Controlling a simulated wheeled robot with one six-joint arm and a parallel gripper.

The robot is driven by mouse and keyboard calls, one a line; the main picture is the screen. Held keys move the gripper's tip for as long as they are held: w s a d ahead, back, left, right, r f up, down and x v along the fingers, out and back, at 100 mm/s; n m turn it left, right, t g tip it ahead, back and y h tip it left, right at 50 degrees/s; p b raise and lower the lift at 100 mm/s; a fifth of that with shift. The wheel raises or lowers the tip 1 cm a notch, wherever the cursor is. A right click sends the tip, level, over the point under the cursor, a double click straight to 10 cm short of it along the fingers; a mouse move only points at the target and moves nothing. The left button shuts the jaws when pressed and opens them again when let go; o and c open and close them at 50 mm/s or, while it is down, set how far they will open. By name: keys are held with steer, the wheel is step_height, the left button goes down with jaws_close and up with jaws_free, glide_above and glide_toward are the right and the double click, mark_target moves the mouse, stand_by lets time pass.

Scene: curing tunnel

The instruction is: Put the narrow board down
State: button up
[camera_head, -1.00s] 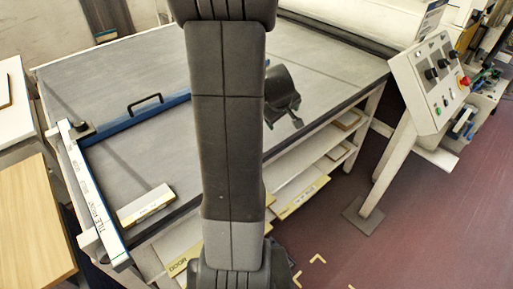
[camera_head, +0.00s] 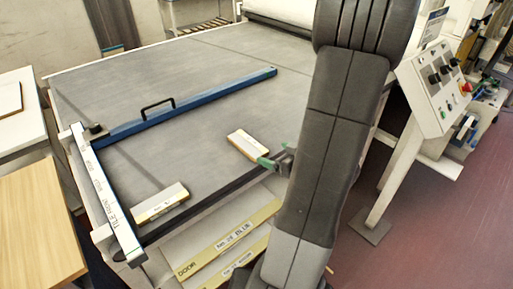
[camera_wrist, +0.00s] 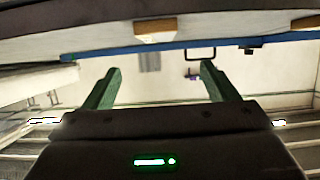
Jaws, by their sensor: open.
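A small board (camera_head: 248,144) with a pale top and wooden edge lies flat on the grey table near its front edge. My gripper (camera_head: 274,160) is open just to the right of this board. In the wrist view, the green fingers (camera_wrist: 161,82) stand wide apart with nothing between them. The board (camera_wrist: 155,30) shows beyond their tips, with the table at the top of the picture. A second, similar board (camera_head: 161,204) lies at the table's front left, by the white strip. I cannot tell which board is the narrow one.
A blue bar (camera_head: 190,106) with a black handle crosses the table behind the boards. A white labelled strip (camera_head: 103,190) runs along the left. Shelves with labelled boards (camera_head: 228,240) are below the front edge. A control panel (camera_head: 436,88) stands at right. The table between the boards is clear.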

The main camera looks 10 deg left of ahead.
glide_toward(246, 142)
steer(key=shift+x, duration=3.9)
steer(key=shift+f, duration=0.15)
steer(key=shift+d, duration=0.1)
steer(key=c, duration=1.2)
steer(key=shift+o, duration=0.2)
